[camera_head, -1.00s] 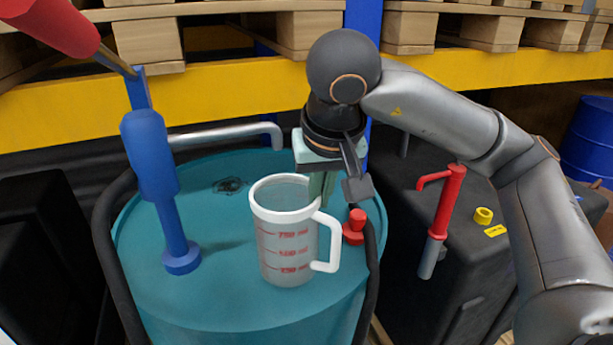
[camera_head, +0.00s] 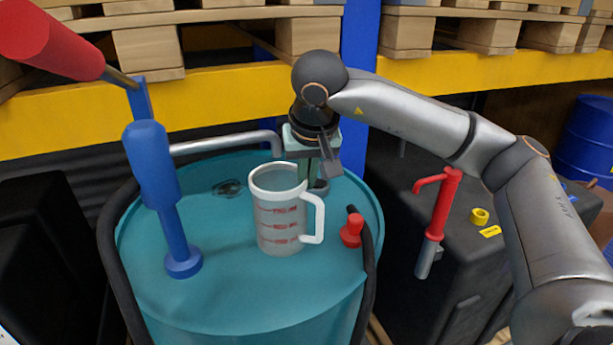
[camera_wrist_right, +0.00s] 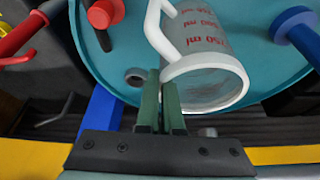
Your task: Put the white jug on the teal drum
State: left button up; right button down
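The white jug (camera_head: 279,222) is a translucent measuring jug with red marks, a white rim and a handle on its right. It is upright over the top of the teal drum (camera_head: 235,290); I cannot tell whether its base touches. My right gripper (camera_head: 307,172) is at the jug's far right rim. In the wrist view its green fingers (camera_wrist_right: 161,90) are close together at the rim of the jug (camera_wrist_right: 207,75), apparently shut on its wall. The teal drum (camera_wrist_right: 115,70) shows behind it. My left gripper is not in view.
A blue pump (camera_head: 155,175) with a red-gripped lever stands on the drum's left. A small red fitting (camera_head: 351,230) is on the right of the drum top. A bent grey pipe (camera_head: 225,143) runs behind. A red pump (camera_head: 440,210) is on the black container (camera_head: 400,270) at right.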

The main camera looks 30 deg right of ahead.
jog(key=shift+f, duration=0.15)
jog(key=c, duration=1.1)
grip_release()
jog(key=shift+r, duration=0.35)
jog(key=p+v, duration=0.1)
jog(key=v, duration=1)
jog(key=shift+s+r, duration=0.2)
jog(key=shift+r, duration=0.1)
